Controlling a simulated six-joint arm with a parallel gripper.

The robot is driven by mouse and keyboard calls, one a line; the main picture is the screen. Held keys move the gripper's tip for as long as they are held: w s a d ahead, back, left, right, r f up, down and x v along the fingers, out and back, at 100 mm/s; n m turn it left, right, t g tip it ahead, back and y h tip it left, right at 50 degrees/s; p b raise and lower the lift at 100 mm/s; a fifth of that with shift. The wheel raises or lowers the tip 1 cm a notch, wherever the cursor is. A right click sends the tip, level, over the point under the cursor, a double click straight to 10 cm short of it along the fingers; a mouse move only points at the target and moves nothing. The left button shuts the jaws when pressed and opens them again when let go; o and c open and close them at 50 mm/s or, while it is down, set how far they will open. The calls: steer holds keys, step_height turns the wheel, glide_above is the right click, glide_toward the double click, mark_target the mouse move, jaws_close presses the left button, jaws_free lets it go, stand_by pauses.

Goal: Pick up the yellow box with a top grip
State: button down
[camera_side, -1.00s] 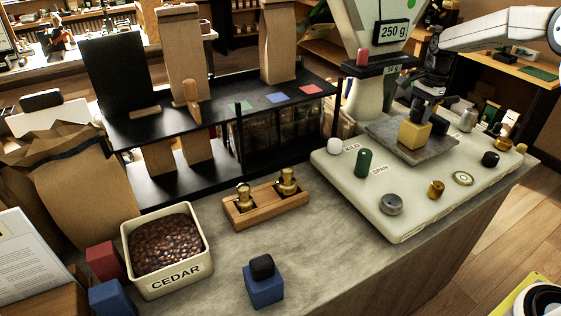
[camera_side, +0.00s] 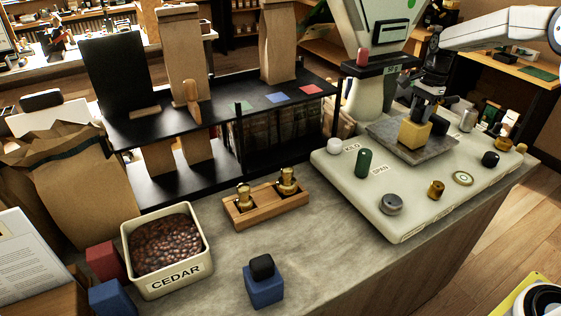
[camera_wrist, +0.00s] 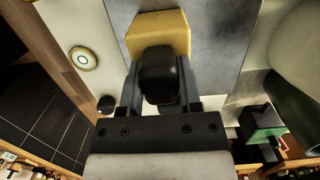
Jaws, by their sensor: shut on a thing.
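The yellow box (camera_side: 414,134) sits on the grey square plate of the scale, upright, with a dark knob on top. My gripper (camera_side: 421,113) comes down on it from above, its fingers around the knob. In the wrist view the yellow box (camera_wrist: 160,32) shows beyond the black knob (camera_wrist: 158,75), which is between my two fingers. My gripper (camera_wrist: 158,95) is shut on the knob. The grey plate (camera_side: 385,130) extends out around the box, and the box appears to rest on it.
A green cylinder (camera_side: 364,163), a white one (camera_side: 334,146), a grey knob (camera_side: 391,204) and brass pieces (camera_side: 436,190) stand on the pale scale body (camera_side: 345,190). A blue box (camera_side: 265,287) stands in front.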

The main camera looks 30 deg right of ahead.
steer(key=shift+r, duration=1.5)
steer(key=s+a+r, duration=0.2)
steer(key=s+r, duration=0.3)
steer(key=s, duration=0.1)
steer(key=s+a+r, duration=0.2)
steer(key=s+r, duration=0.3)
steer(key=s, duration=0.2)
steer(key=shift+a, duration=0.3)
steer(key=shift+s, duration=0.1)
steer(key=shift+a+f, duration=0.1)
steer(key=shift+f, duration=0.05)
